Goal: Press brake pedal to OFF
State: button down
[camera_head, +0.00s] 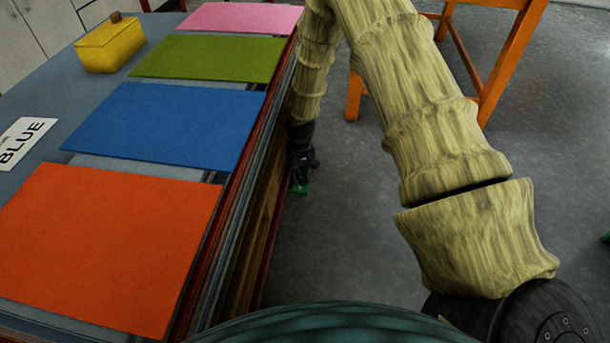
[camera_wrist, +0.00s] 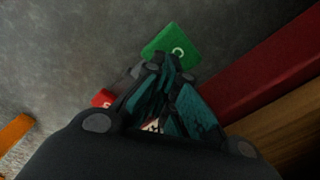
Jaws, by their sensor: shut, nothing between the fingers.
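A green pad with a white round mark (camera_wrist: 170,38) lies low by the table's side, just beyond my fingertips in the wrist view. A small part of it shows in the head view (camera_head: 301,190), below my gripper. A red piece with a white mark (camera_wrist: 102,98) shows at the left of the fingers, mostly hidden. These look like parts of the pedal; its body is hidden behind my gripper. My gripper (camera_wrist: 168,68) is shut and empty, pointing down beside the table (camera_head: 303,165). I cannot tell whether the fingertips touch the green pad.
The table (camera_head: 40,155) at left carries coloured sheets, a yellow box (camera_head: 110,44) and a card reading BLUE (camera_head: 24,141). Its side is close beside my gripper. An orange-legged table (camera_head: 501,65) stands at the back right. Grey floor (camera_head: 350,220) is clear between.

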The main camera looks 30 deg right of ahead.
jog(key=shift+f+b, duration=0.35)
jog(key=shift+f, duration=1.5)
dwell(1.6)
jog(key=shift+r+p, duration=3.25)
jog(key=shift+r, duration=0.35)
jog(key=shift+f, duration=0.1)
jog(key=s+a+f, duration=0.3)
jog(key=s, duration=0.4)
jog(key=s+a+f, duration=0.2)
jog(key=s+a, duration=0.1)
jog(key=s, duration=0.4)
jog(key=s+a+f, duration=0.2)
jog(key=s+f, duration=0.1)
jog(key=s, duration=0.4)
jog(key=s+a+r+n, duration=0.1)
jog(key=s+a+r, duration=0.1)
jog(key=s, duration=0.8)
jog(key=s+a+r, duration=0.1)
jog(key=s+a, duration=0.1)
jog(key=s, duration=0.8)
notch_tip(320, 180, up, 33)
jog(key=p, duration=3.3)
jog(key=shift+w+d+r, duration=0.15)
jog(key=shift+w+d, duration=0.05)
jog(key=shift+w, duration=0.1)
